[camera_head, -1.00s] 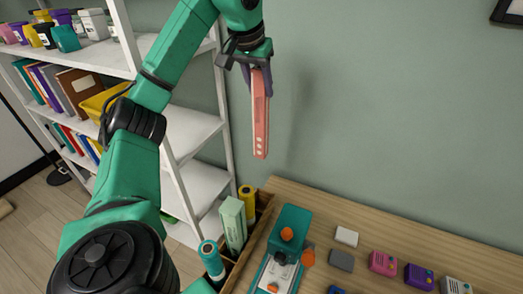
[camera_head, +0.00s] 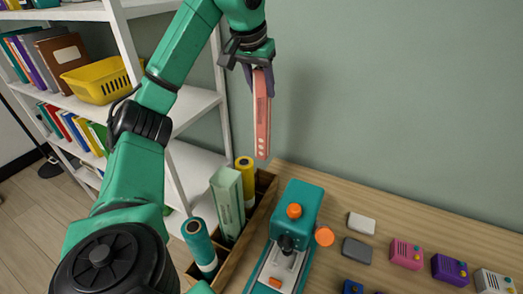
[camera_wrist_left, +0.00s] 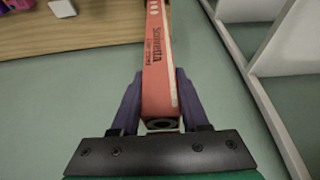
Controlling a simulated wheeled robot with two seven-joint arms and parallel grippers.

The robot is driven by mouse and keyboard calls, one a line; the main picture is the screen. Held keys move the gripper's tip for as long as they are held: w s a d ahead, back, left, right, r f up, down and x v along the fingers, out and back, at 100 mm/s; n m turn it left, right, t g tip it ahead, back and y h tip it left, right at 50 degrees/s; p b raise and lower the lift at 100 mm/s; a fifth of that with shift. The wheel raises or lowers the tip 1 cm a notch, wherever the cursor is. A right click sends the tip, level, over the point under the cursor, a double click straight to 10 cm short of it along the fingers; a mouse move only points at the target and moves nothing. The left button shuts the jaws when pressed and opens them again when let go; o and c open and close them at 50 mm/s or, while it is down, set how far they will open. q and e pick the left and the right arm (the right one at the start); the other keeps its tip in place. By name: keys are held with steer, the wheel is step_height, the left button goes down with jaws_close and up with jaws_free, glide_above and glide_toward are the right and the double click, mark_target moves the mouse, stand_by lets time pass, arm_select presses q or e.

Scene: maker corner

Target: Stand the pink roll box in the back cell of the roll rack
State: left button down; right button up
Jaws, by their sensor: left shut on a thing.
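The pink roll box (camera_head: 262,115) is held upright by my left gripper (camera_head: 258,75), in front of the wall and above the roll rack. In the left wrist view the pink box (camera_wrist_left: 158,70) sits between the two purple fingers of the left gripper (camera_wrist_left: 160,100), which are shut on it. The wooden roll rack (camera_head: 234,258) stands at the table's left edge. It holds a yellow roll (camera_head: 245,178) at the back, a pale green box (camera_head: 228,203) and a teal roll (camera_head: 200,248). The rack's cell floors are mostly hidden. My right gripper is not in view.
A teal machine with orange knobs (camera_head: 295,215) stands just right of the rack. Small grey, pink and purple blocks (camera_head: 405,254) lie farther right on the table. A white shelf (camera_head: 190,170) with books and a yellow basket (camera_head: 95,82) stands at the left.

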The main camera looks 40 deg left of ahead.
mark_target(260, 100)
arm_select(q)
steer(key=f, duration=0.1)
steer(key=f+b, duration=0.1)
steer(key=s, duration=0.1)
steer(key=shift+s+d+f+b, duration=0.1)
steer(key=shift+d+f+b, duration=0.15)
steer(key=shift+f+b, duration=0.15)
steer(key=f+b, duration=0.1)
steer(key=f, duration=0.4)
steer(key=f+b, duration=0.1)
steer(key=f, duration=0.5)
steer(key=f+b, duration=0.2)
steer(key=f, duration=0.3)
steer(key=shift+w+a+f, duration=0.1)
steer(key=shift+w+f, duration=0.15)
steer(key=shift+f, duration=0.15)
steer(key=shift+c, duration=2)
jaws_free()
steer(key=shift+r, duration=0.15)
steer(key=p+v, duration=0.1)
steer(key=v, duration=1.1)
steer(key=shift+p, duration=0.3)
